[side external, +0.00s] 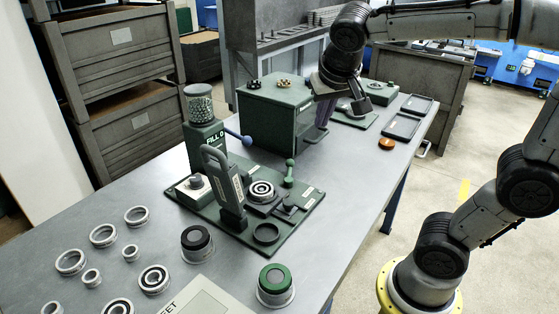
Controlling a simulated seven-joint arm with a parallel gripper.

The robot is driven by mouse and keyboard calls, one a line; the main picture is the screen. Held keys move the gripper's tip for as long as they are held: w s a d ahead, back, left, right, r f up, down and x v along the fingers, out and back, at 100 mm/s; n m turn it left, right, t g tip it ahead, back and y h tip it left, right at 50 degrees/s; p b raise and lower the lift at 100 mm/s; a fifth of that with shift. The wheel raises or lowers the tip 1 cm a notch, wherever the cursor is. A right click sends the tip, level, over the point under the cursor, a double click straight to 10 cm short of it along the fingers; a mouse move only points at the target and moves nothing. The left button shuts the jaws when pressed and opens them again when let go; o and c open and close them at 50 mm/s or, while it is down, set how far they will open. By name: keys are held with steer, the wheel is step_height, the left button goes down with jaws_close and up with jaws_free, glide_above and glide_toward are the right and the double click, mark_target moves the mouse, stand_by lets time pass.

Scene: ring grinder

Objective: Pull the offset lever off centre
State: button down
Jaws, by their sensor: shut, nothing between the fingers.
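A green base plate (228,226) on the bench carries a small upright lever with a green knob (289,163), beside a seated bearing ring (262,189). I take this to be the offset lever, but its label cannot be read. The same plate carries a tall grey loop handle (222,178) and a lever with a blue knob (247,140) on a post marked "FILL". My gripper (361,108) is shut and empty at the back right, over a smaller green fixture (345,121), well away from the green-knobbed lever.
A green box (270,117) stands between the lever plate and my gripper. A ball-filled jar (198,103) tops the post. Loose rings (155,279) and cups (276,286) lie at the front. Dark trays (402,125) and an orange part (386,143) lie at the right.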

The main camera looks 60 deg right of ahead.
steer(key=w+d+f+m+g+h, duration=0.15)
steer(key=w+f, duration=0.25)
steer(key=w, duration=0.7)
steer(key=n+g+h, duration=0.1)
steer(key=g, duration=0.1)
glide_toward(289, 172)
step_height(289, 172, up, 3)
steer(key=w, duration=0.3)
steer(key=shift+s+a, duration=0.1)
steer(key=shift+a, duration=0.15)
steer(key=x, duration=1)
steer(key=shift+d, duration=0.1)
